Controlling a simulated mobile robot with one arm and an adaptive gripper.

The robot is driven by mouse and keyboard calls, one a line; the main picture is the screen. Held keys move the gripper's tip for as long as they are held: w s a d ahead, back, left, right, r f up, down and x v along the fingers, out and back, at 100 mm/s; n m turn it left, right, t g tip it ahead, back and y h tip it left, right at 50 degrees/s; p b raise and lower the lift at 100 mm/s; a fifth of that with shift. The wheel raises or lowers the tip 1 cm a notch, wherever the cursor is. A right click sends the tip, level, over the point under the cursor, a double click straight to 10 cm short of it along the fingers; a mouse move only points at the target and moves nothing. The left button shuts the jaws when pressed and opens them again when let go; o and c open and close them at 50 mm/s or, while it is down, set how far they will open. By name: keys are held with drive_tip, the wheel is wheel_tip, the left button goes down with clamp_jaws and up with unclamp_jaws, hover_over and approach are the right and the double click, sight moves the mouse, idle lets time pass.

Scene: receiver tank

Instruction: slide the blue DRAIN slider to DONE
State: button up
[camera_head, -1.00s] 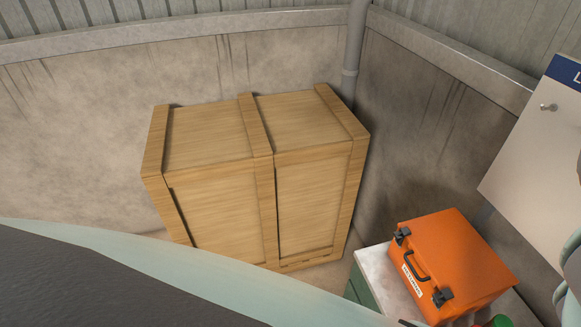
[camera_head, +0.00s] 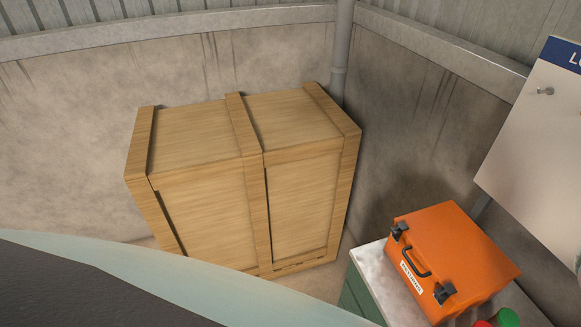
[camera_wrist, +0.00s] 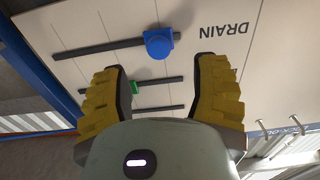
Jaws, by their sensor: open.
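The blue slider (camera_wrist: 158,42) shows in the wrist view, near the top centre, on a dark slot in a pale panel (camera_wrist: 225,20). The word DRAIN stands upside down to its right. The slider is at the right-hand end of the visible slot, which runs on to the left. My gripper (camera_wrist: 160,82) is open, its two yellow fingers apart, with the slider beyond and between the fingertips. I see no contact. A DONE label cannot be made out. The slider is not in the head view.
A green slider (camera_wrist: 134,88) sits on another slot, seen between my fingers. Hooks (camera_wrist: 278,133) show at the right. In the head view, a wooden crate (camera_head: 245,185) stands by the wall, and an orange case (camera_head: 455,260) lies on a green cabinet (camera_head: 362,285).

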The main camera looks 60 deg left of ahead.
drive_tip(key=shift+b+x, duration=0.9)
drive_tip(key=shift+x, duration=2.3)
drive_tip(key=shift+c, duration=0.3)
clamp_jaws()
